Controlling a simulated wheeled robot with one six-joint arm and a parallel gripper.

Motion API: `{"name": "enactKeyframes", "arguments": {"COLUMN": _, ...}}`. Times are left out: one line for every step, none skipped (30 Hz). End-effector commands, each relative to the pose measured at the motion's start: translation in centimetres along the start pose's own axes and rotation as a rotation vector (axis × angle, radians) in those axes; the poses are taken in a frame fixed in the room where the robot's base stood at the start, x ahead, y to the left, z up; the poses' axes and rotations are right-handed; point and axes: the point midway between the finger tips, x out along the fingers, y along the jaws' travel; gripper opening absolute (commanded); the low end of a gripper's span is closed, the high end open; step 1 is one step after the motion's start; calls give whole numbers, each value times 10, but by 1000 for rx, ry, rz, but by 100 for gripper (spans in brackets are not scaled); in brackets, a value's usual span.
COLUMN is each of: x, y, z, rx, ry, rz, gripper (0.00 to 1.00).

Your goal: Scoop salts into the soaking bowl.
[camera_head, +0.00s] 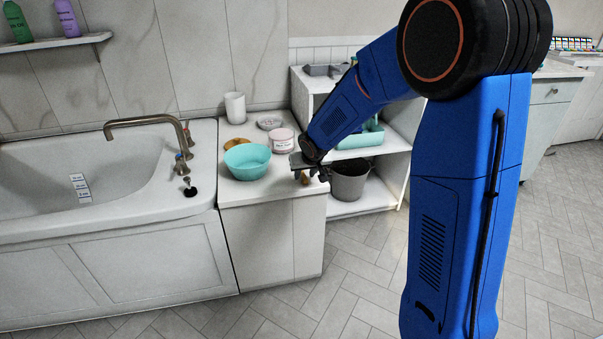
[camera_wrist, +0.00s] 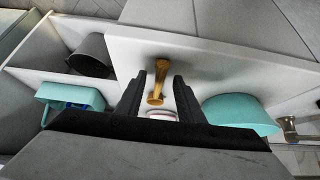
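The teal soaking bowl (camera_head: 245,166) stands on the white counter beside the tub; it also shows at the right in the wrist view (camera_wrist: 238,116). A pink-and-white jar (camera_head: 283,142), likely the salts, stands behind and right of it; only its rim (camera_wrist: 162,114) shows between my fingers in the wrist view. A wooden scoop (camera_wrist: 159,78) lies on the counter near its edge. My gripper (camera_wrist: 158,88) is open and empty above it, with the scoop's handle appearing between the fingers and gaps on both sides. In the head view my gripper (camera_head: 308,172) is right of the bowl and largely hides the scoop.
A wooden disc (camera_head: 236,144), a small grey dish (camera_head: 269,123) and a white cup (camera_head: 235,108) stand at the back of the counter. The tub's tap (camera_head: 150,121) is to the left. A grey bucket (camera_head: 349,183) and a teal caddy (camera_head: 362,138) occupy the right shelves.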

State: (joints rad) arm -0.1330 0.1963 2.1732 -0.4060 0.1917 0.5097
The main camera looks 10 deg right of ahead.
Motion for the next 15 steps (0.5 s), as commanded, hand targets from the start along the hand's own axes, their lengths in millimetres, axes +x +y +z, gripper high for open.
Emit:
{"name": "enactKeyframes", "arguments": {"x": 4, "y": 0, "z": 0, "rx": -1, "ry": 0, "rz": 0, "gripper": 34}}
{"name": "enactKeyframes", "arguments": {"x": 6, "y": 0, "z": 0, "rx": -1, "ry": 0, "rz": 0, "gripper": 34}}
{"name": "enactKeyframes", "arguments": {"x": 8, "y": 0, "z": 0, "rx": 0, "ry": 0, "rz": 0, "gripper": 34}}
{"name": "enactKeyframes", "arguments": {"x": 9, "y": 0, "z": 0, "rx": 0, "ry": 0, "rz": 0, "gripper": 34}}
{"name": "enactKeyframes", "arguments": {"x": 10, "y": 0, "z": 0, "rx": 0, "ry": 0, "rz": 0, "gripper": 34}}
{"name": "enactKeyframes", "arguments": {"x": 11, "y": 0, "z": 0, "rx": 0, "ry": 0, "rz": 0, "gripper": 34}}
{"name": "enactKeyframes", "arguments": {"x": 12, "y": 0, "z": 0, "rx": 0, "ry": 0, "rz": 0, "gripper": 34}}
{"name": "enactKeyframes", "arguments": {"x": 12, "y": 0, "z": 0, "rx": 0, "ry": 0, "rz": 0, "gripper": 34}}
{"name": "enactKeyframes", "arguments": {"x": 12, "y": 0, "z": 0, "rx": 0, "ry": 0, "rz": 0, "gripper": 34}}
{"name": "enactKeyframes", "arguments": {"x": 12, "y": 0, "z": 0, "rx": 0, "ry": 0, "rz": 0, "gripper": 34}}
{"name": "enactKeyframes", "arguments": {"x": 13, "y": 0, "z": 0, "rx": 0, "ry": 0, "rz": 0, "gripper": 34}}
{"name": "enactKeyframes", "arguments": {"x": 12, "y": 0, "z": 0, "rx": 0, "ry": 0, "rz": 0, "gripper": 34}}
{"name": "enactKeyframes", "arguments": {"x": 12, "y": 0, "z": 0, "rx": 0, "ry": 0, "rz": 0, "gripper": 34}}
{"name": "enactKeyframes", "arguments": {"x": 12, "y": 0, "z": 0, "rx": 0, "ry": 0, "rz": 0, "gripper": 34}}
{"name": "enactKeyframes", "arguments": {"x": 12, "y": 0, "z": 0, "rx": 0, "ry": 0, "rz": 0, "gripper": 34}}
